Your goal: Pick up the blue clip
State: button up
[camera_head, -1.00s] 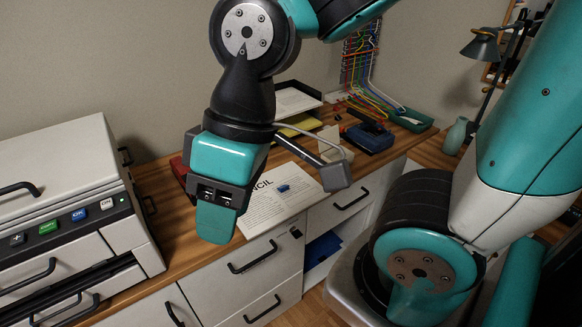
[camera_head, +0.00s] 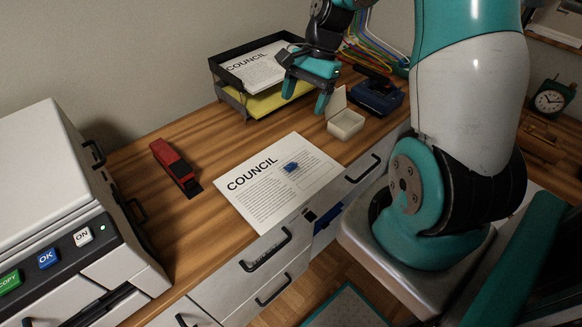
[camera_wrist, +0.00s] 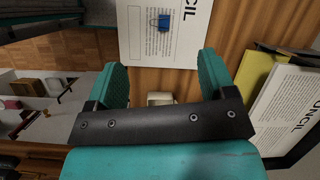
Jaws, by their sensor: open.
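The small blue clip (camera_head: 291,168) lies on a white sheet headed COUNCIL (camera_head: 245,205), right of the heading, near the desk's front edge. In the wrist view the clip (camera_wrist: 164,23) is near the top, on the sheet, between the directions of the two fingers. My gripper (camera_head: 306,95) is open and empty. It is raised over the desk, farther back than the clip and apart from it, in front of the paper tray. Its two teal fingers also show in the wrist view (camera_wrist: 161,65).
A small white box with its lid up (camera_head: 346,125) stands below and right of my gripper. A black paper tray (camera_head: 232,100) and a blue hole punch (camera_head: 378,98) are behind. A red stapler (camera_head: 174,165) and a printer (camera_head: 45,190) are left.

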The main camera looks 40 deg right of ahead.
jog(key=d+f+m, duration=0.3)
jog(key=d, duration=0.1)
send_near(293, 166)
jog(key=f, duration=0.3)
jog(key=shift+s+a, duration=0.25)
jog(key=shift+w+p+x, duration=0.2)
jog(key=shift+p+x, duration=0.1)
jog(key=shift+x, duration=1.2)
jog(key=shift+w+p+x, duration=0.2)
jog(key=shift+p+x, duration=0.05)
jog(key=shift+x, duration=1.3)
jog(key=shift+r, duration=0.1)
jog(key=c, duration=1)
